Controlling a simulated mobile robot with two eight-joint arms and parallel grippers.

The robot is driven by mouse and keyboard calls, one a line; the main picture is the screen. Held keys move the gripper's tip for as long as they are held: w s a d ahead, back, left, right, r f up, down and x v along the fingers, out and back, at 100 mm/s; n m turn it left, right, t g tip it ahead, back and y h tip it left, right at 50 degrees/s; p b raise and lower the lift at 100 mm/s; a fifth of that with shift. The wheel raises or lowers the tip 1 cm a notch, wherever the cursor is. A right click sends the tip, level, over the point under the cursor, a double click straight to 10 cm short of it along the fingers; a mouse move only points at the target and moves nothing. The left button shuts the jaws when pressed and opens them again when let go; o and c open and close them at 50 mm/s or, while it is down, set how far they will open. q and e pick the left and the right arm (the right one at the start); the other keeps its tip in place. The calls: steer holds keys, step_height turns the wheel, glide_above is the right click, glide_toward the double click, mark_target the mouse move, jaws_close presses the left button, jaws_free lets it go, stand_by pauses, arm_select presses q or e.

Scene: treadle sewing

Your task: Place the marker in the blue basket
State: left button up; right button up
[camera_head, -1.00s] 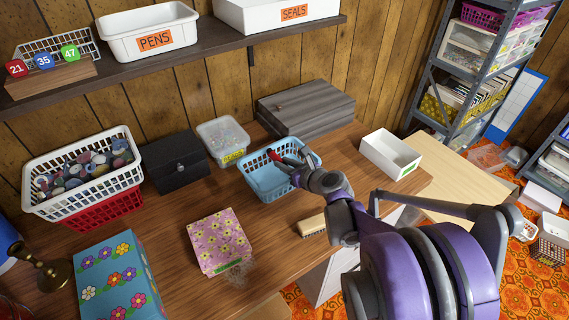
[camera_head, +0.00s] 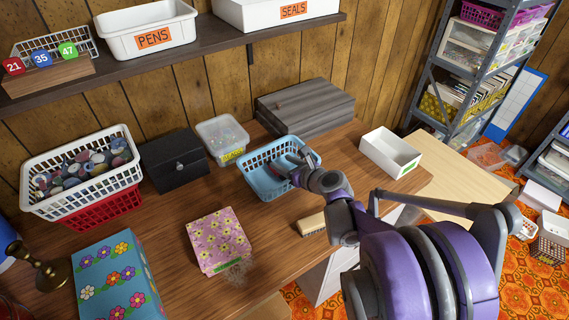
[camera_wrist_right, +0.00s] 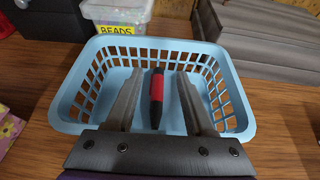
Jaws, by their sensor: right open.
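The blue basket (camera_head: 262,183) stands on the wooden table and also fills the middle of the right wrist view (camera_wrist_right: 62,112). The red and black marker (camera_wrist_right: 157,97) lies inside the basket, seen between my right gripper's fingers with a gap on each side. I cannot see the marker in the head view now. My right gripper (camera_head: 291,161) is open and reaches over the basket's near right side. My left gripper is not in view.
A clear BEADS box (camera_head: 222,137) and a black box (camera_head: 175,162) stand left of the basket. A grey wooden case (camera_head: 306,105) is behind it. A white box (camera_head: 390,153) is to the right.

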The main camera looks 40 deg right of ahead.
steer(key=p+v, duration=0.2)
steer(key=v, duration=1)
steer(key=shift+r, duration=0.3)
